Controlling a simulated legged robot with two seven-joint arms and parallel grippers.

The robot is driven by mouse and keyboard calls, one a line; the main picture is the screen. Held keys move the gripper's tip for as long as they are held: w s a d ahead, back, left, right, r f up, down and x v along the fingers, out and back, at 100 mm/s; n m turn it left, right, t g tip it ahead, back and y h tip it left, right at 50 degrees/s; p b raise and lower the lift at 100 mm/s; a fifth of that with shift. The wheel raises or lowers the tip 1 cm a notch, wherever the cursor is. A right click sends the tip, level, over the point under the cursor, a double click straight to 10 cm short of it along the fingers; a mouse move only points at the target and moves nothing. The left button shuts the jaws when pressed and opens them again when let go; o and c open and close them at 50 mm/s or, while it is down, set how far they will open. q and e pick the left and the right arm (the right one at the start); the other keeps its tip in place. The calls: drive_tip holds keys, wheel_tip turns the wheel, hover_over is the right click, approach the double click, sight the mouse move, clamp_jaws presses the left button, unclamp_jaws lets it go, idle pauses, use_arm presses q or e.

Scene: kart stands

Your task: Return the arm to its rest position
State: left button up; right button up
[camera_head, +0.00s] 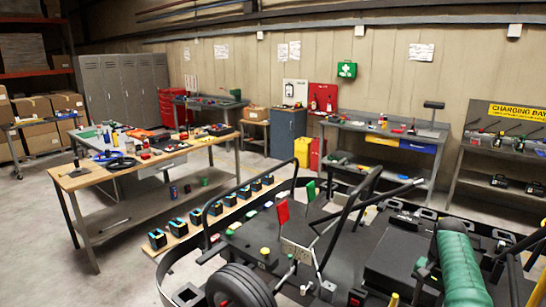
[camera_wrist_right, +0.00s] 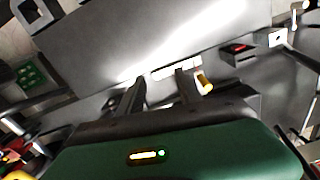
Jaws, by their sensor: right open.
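My right gripper (camera_wrist_right: 161,76) is open in the right wrist view, its two dark fingers spread apart in front of its green housing. No held object shows between the fingers. A yellow-capped piece (camera_wrist_right: 205,82) lies just beyond the right finger; I cannot tell whether they touch. A grey panel (camera_wrist_right: 150,45) spans the view beyond the fingertips. In the head view a green arm link of mine (camera_head: 460,265) comes in at the lower right, over the kart. My left gripper is in neither view.
The kart (camera_head: 335,245) fills the lower right, with upright bars, a red flag (camera_head: 283,212) and a tyre (camera_head: 238,288). A wooden workbench (camera_head: 85,178) stands left, a row of batteries (camera_head: 195,217) between. Concrete floor (camera_head: 35,245) is clear at far left.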

drive_tip(key=s+a+f+n+t, duration=0.1)
drive_tip(key=s+a+n, duration=0.25)
drive_tip(key=a, duration=0.55)
drive_tip(key=s+a+f+n+t, duration=0.15)
drive_tip(key=s+a, duration=0.25)
drive_tip(key=a, duration=0.4)
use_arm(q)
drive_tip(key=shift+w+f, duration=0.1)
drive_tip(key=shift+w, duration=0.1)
use_arm(e)
drive_tip(key=s+a+f+n, duration=0.2)
drive_tip(key=s+a, duration=0.2)
drive_tip(key=s, duration=0.5)
drive_tip(key=s+a+f+n, duration=0.2)
drive_tip(key=s+a, duration=0.2)
drive_tip(key=s, duration=0.5)
drive_tip(key=shift+a+f+n, duration=0.2)
drive_tip(key=shift+a+n, duration=0.2)
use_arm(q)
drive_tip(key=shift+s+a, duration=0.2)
use_arm(e)
drive_tip(key=shift+s+a+r, duration=0.1)
drive_tip(key=shift+s+a, duration=0.05)
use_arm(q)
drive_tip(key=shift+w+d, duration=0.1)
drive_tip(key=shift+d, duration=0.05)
